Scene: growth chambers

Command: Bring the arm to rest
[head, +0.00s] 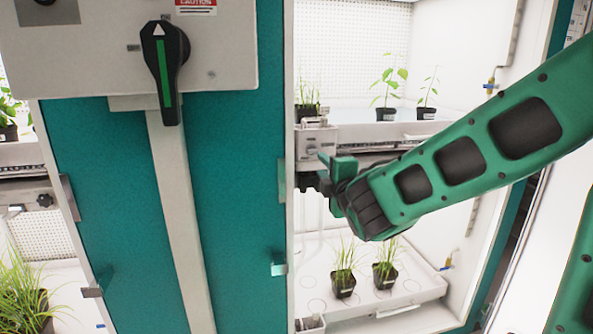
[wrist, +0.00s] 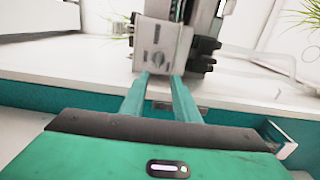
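My green arm (head: 470,150) reaches in from the right of the head view, in front of an open growth chamber. My gripper (head: 326,162) is at the chamber's left edge, close to a small grey latch-like box (head: 316,143) at shelf height. In the wrist view my gripper (wrist: 159,77) has its two teal fingers apart, with a clear gap and nothing visible between them. The fingertips point at the lower part of the grey box (wrist: 158,50). I cannot tell whether they touch it.
The upper shelf (head: 400,128) holds several potted seedlings (head: 386,95). The lower tray (head: 395,292) holds two grass pots (head: 343,275). A teal post (head: 230,190) with a black rotary switch (head: 165,70) stands left of the gripper. Another chamber with grass (head: 22,295) is at far left.

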